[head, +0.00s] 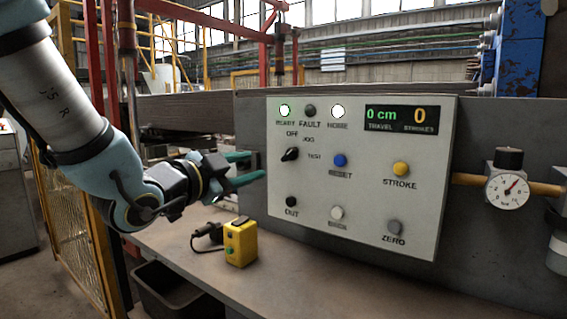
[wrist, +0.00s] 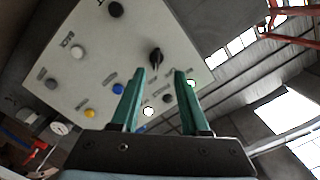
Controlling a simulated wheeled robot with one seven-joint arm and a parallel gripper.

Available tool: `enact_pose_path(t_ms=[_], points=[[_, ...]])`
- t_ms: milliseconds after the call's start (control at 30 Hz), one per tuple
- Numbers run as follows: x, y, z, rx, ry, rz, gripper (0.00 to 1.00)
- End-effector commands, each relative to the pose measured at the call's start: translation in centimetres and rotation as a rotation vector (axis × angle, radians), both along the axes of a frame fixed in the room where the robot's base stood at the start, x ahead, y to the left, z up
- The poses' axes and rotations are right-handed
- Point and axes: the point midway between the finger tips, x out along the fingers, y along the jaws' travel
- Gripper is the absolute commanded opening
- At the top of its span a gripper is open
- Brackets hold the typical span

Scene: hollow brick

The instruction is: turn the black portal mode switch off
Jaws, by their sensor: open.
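The black portal mode switch (head: 290,154) is a rotary knob on the left of the grey control panel (head: 360,215), below the labels OFF, JOG and TEST. Its pointer is tilted and seems not to point straight up at OFF; I cannot tell the exact setting. In the wrist view the switch (wrist: 156,58) shows just beyond and between the fingertips. My gripper (head: 256,166) has green fingers and is open and empty, a little left of the switch and apart from it. The wrist view shows the open fingers (wrist: 160,72) pointing at the panel.
The panel also has a blue RESET button (head: 340,160), a yellow STROKE button (head: 401,168) and a lit display (head: 401,119) reading 0 cm and 0. The READY lamp (head: 285,110) glows. A yellow box (head: 240,243) stands on the ledge below. A pressure gauge (head: 507,189) is at right.

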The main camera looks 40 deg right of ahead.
Motion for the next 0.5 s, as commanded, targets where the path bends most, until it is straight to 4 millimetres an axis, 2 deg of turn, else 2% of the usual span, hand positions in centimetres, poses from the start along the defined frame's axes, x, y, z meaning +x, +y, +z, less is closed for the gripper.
enact_pose_path(t_ms=[33,133,367,500], points=[[-0.7,-0.4,0.3,-0.014,-0.016,-0.023,0.45],[-1.1,-0.9,0.9,-0.026,-0.026,-0.04,0.45],[-0.5,-2.9,1.1,-0.024,-0.022,-0.038,0.45],[0.1,-5.4,0.9,-0.025,-0.023,-0.039,0.45]])
